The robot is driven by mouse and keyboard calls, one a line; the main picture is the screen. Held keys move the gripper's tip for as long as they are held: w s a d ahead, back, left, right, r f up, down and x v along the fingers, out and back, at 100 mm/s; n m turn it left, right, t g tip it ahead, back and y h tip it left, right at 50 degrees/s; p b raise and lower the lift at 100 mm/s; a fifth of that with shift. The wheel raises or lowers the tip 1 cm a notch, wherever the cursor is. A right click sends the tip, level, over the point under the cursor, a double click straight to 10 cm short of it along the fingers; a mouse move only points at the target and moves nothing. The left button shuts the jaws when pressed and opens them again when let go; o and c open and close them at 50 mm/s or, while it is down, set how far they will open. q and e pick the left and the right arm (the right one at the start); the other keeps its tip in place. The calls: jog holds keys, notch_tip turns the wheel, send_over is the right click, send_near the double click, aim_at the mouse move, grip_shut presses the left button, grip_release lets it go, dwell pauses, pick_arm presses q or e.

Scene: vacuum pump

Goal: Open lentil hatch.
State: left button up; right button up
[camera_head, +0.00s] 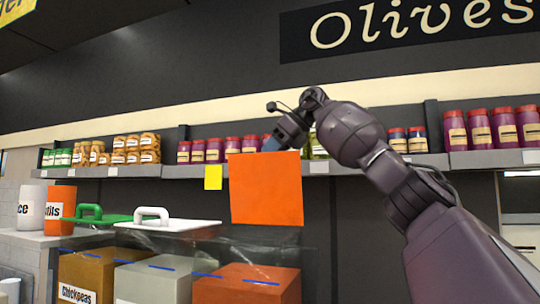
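A square orange panel (266,188), which looks like a bin hatch, stands nearly upright above the orange bin (246,288) at the right of the row. No lentil label is readable. My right gripper (271,143) is at the panel's top edge, its blue tip partly behind it. Any handle is hidden behind the panel, and I cannot tell whether the fingers are closed on it. A white lid with a white handle (152,215) and a green lid (103,219) lie flat on the neighbouring bins. My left gripper is not in view.
The chickpea bin (86,276) and a white-fronted bin (153,284) stand left of the orange bin. A shelf (110,172) with several jars runs behind my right arm. White and orange containers (60,211) stand at left.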

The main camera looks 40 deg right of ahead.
jog(key=shift+w+a+f, duration=0.15)
jog(key=shift+w+f, duration=0.2)
jog(key=shift+f, duration=0.05)
grip_shut()
jog(key=shift+w+d, duration=0.1)
jog(key=shift+d, duration=0.1)
jog(key=shift+m+g+y, duration=0.4)
jog(key=shift+m+y, duration=0.1)
jog(key=shift+y, duration=0.3)
jog(key=shift+w+d+f, duration=0.15)
jog(key=shift+w+d, duration=0.2)
jog(key=shift+d, duration=0.3)
jog(key=shift+w+d+f, duration=0.1)
jog(key=shift+w+d, duration=0.2)
jog(key=shift+d, duration=0.35)
jog(key=shift+w+d+f, duration=0.15)
jog(key=shift+w+d, duration=0.2)
jog(key=shift+d, duration=0.3)
